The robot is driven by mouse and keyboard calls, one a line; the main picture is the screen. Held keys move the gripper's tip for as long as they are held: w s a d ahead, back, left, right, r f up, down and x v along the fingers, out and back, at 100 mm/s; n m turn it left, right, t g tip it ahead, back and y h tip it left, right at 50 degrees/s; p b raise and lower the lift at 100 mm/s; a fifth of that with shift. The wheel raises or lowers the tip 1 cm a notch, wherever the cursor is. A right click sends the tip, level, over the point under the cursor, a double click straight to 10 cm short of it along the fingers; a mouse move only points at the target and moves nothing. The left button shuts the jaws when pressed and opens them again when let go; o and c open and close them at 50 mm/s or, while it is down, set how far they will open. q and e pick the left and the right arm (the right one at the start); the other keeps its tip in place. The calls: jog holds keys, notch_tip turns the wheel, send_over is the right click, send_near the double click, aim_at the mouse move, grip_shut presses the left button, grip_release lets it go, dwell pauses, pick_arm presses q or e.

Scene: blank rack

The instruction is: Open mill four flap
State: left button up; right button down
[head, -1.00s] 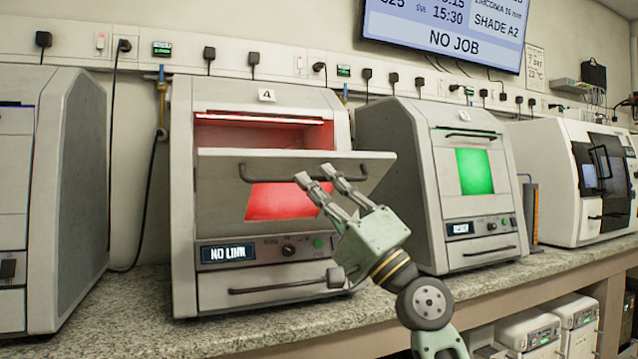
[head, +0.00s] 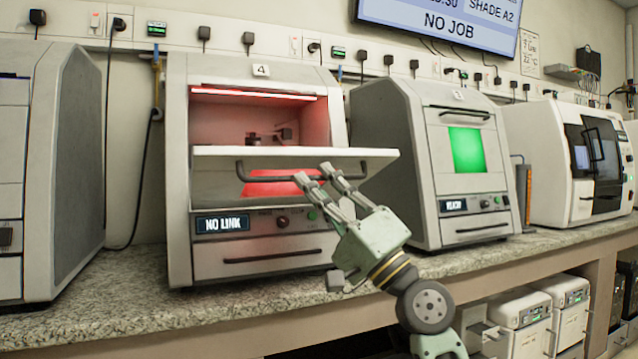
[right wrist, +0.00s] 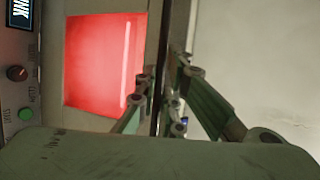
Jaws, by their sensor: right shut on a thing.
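Mill four (head: 215,262) is a grey machine with a "4" label and a "NO LINK" display, left of centre in the head view. Its flap (head: 225,154) is tilted far outward, close to level, with the red-lit chamber (head: 225,118) showing above it. The flap has a dark bar handle (head: 285,178) and a red window (head: 268,188). My right gripper (head: 328,172) is shut on the right part of the handle. In the right wrist view the handle (right wrist: 160,75) runs between the fingers, beside the red window (right wrist: 105,60). My left gripper is not in view.
Another mill (head: 420,190) with a green window stands close on the right, its flap shut. A grey machine (head: 75,170) stands on the left. The speckled counter (head: 130,285) is bare in front of mill four.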

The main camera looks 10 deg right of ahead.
jog(key=shift+w+a+f, duration=0.15)
jog(key=shift+w+f, duration=0.2)
jog(key=shift+f, duration=0.1)
jog(key=c, duration=2.3)
grip_release()
jog(key=o, duration=0.4)
jog(key=shift+w+f, duration=0.1)
jog(key=shift+w, duration=0.1)
jog(key=shift+o, duration=0.2)
jog(key=shift+a, duration=0.1)
jog(key=shift+r, duration=0.2)
jog(key=v, duration=1.2)
jog(key=shift+s, duration=0.1)
